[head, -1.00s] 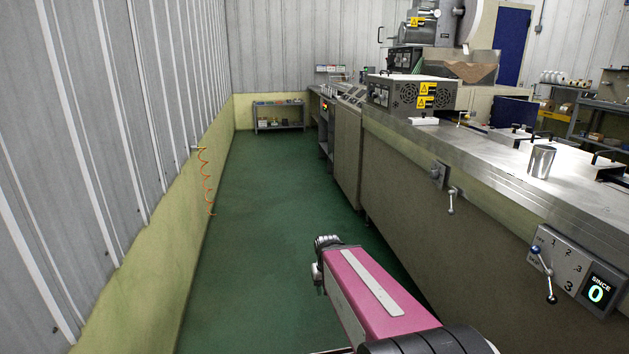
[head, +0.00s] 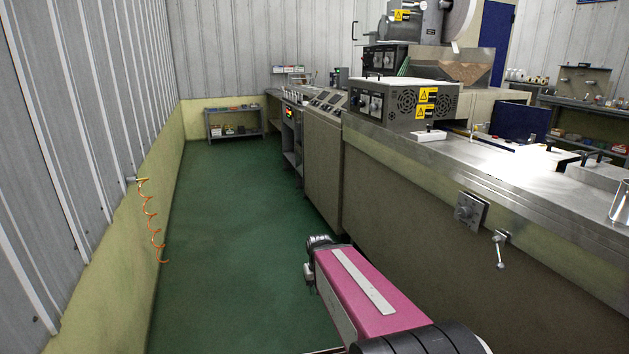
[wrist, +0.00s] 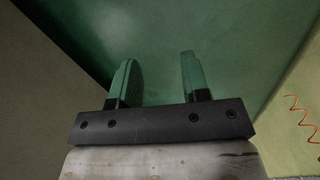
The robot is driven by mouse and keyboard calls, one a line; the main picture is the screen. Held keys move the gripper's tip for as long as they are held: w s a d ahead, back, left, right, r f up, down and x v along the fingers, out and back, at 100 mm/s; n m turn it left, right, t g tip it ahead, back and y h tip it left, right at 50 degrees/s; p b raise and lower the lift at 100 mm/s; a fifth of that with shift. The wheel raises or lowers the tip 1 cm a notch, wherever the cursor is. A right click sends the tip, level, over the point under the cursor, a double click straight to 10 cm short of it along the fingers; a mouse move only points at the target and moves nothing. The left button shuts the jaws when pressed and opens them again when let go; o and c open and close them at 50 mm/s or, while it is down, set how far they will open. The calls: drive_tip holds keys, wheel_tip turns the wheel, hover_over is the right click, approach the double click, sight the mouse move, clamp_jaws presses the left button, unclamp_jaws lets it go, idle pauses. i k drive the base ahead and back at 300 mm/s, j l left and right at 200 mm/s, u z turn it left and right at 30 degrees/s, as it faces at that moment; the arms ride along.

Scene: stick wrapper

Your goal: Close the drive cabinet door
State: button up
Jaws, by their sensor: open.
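I cannot pick out the drive cabinet door for certain. Along the left side of the long machine, in the head view, a grey cabinet panel (head: 322,165) stands below a sloped control console (head: 328,100). Just beyond it is an open-fronted cabinet section (head: 291,145) with a small lit display; whether a door stands open there is too small to tell. My gripper (wrist: 157,78) shows in the wrist view with its two fingers apart and nothing between them, over the green floor. It touches nothing and is well short of those cabinets.
A clear green floor aisle (head: 225,220) runs between the left wall and the machine side (head: 420,210). A lever handle (head: 499,248) sticks out from that side. An orange coiled hose (head: 150,220) hangs on the left wall. A low shelf (head: 234,123) stands at the far end.

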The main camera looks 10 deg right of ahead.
sight(525, 124)
drive_tip(key=i+z, duration=0.25)
drive_tip(key=z, duration=0.15)
drive_tip(key=i+j+z, duration=0.15)
drive_tip(key=z, duration=0.25)
drive_tip(key=i+j+z, duration=0.25)
drive_tip(key=z, duration=0.15)
drive_tip(key=i+j+z, duration=0.15)
drive_tip(key=z, duration=0.25)
drive_tip(key=i+j+z, duration=0.25)
drive_tip(key=j+z, duration=0.55)
drive_tip(key=j, duration=0.15)
drive_tip(key=i, duration=0.05)
